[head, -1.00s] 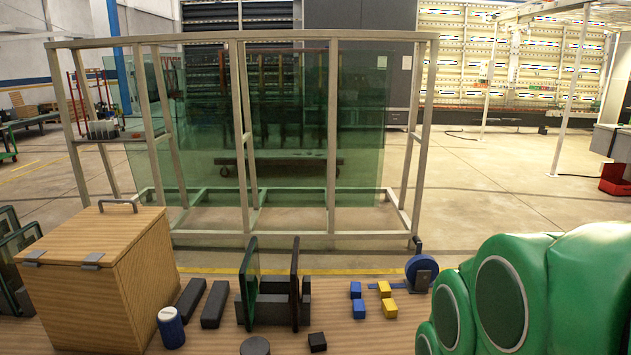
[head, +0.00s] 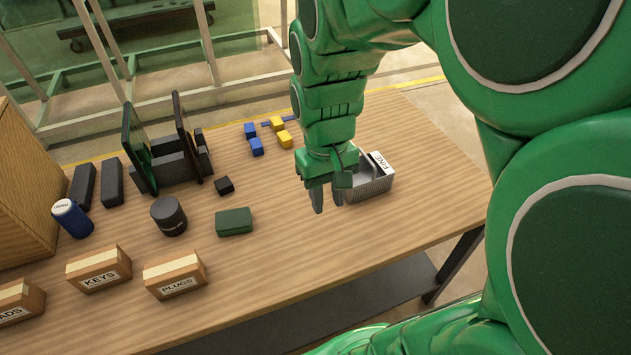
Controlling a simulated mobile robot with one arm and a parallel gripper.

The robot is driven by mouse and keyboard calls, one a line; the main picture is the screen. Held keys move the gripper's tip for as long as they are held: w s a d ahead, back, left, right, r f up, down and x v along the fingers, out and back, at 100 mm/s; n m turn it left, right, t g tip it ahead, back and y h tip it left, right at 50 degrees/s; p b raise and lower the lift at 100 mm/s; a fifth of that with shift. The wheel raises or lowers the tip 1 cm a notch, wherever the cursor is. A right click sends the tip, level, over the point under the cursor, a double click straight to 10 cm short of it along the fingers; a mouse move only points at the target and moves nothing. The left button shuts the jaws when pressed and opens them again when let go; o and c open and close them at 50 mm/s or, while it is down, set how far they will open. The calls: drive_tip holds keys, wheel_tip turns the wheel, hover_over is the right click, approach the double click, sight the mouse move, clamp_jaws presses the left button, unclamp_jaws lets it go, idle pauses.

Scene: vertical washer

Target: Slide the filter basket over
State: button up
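The filter basket (head: 372,186) is a grey perforated box with a white label reading "FINE". It stands on the right part of the wooden table, partly hidden behind my gripper. My gripper (head: 328,201) points down at the basket's left side. Its two fingers are apart with nothing seen between them. I cannot tell whether the gripper touches the basket.
Left of my gripper lie a green block (head: 234,222), a dark round can (head: 168,216) and a small black cube (head: 224,186). Blue and yellow blocks (head: 277,124) lie behind. Boxes labelled KEYS (head: 98,270) and PLUGS (head: 175,277) stand in front. The table's front right is clear.

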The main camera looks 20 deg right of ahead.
drive_tip(key=shift+t, duration=0.6)
drive_tip(key=w+d+f, duration=0.4)
drive_tip(key=w, duration=0.2)
drive_tip(key=w+d+f, duration=0.4)
drive_tip(key=w+d, duration=0.1)
drive_tip(key=w, duration=0.2)
drive_tip(key=w+d+f, duration=0.4)
drive_tip(key=w+d, duration=0.1)
drive_tip(key=w, duration=0.2)
drive_tip(key=shift+w+f, duration=0.2)
drive_tip(key=shift+f, duration=0.1)
drive_tip(key=shift+f, duration=0.15)
drive_tip(key=shift+f, duration=3.75)
clamp_jaws()
